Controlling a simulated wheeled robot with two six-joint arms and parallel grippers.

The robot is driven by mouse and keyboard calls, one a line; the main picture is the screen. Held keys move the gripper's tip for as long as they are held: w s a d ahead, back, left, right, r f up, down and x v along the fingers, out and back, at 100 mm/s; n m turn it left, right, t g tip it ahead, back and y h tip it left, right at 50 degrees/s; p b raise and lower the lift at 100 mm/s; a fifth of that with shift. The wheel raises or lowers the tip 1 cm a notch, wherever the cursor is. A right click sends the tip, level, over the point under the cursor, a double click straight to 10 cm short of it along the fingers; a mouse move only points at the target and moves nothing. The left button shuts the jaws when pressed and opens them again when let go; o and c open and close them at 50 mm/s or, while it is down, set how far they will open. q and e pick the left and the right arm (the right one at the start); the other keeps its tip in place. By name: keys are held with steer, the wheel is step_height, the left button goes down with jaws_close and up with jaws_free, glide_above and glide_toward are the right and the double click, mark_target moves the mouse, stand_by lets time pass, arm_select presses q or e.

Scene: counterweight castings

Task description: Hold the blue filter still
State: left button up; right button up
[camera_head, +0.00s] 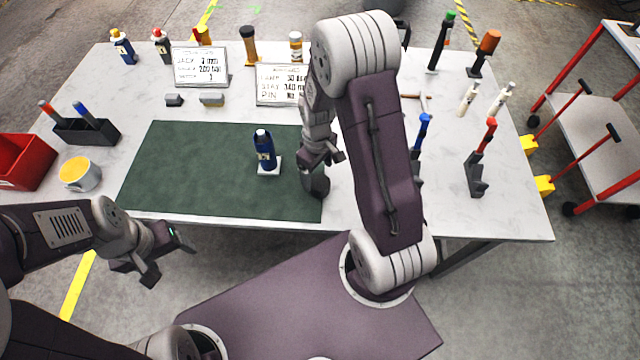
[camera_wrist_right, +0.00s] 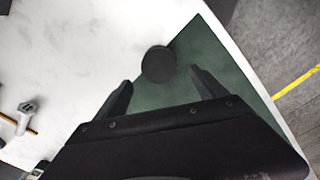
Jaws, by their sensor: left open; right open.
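My left gripper (camera_head: 168,258) is open and empty in front of the table, far from the filter. The blue filter is not visible in the right wrist view.
Another blue bottle (camera_head: 123,47) stands at the back left. A yellow-topped tub (camera_head: 79,174) and red bin (camera_head: 22,163) are at left. The mat left of the filter is clear.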

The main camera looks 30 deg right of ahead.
mark_target(319, 182)
steer(key=f, duration=0.4)
steer(key=shift+s+d+f+p, duration=0.1)
steer(key=shift+s+f+p, duration=0.05)
steer(key=shift+s+p, duration=0.2)
steer(key=shift+w+f, duration=0.1)
steer(key=shift+f, duration=0.4)
steer(key=c, duration=1.4)
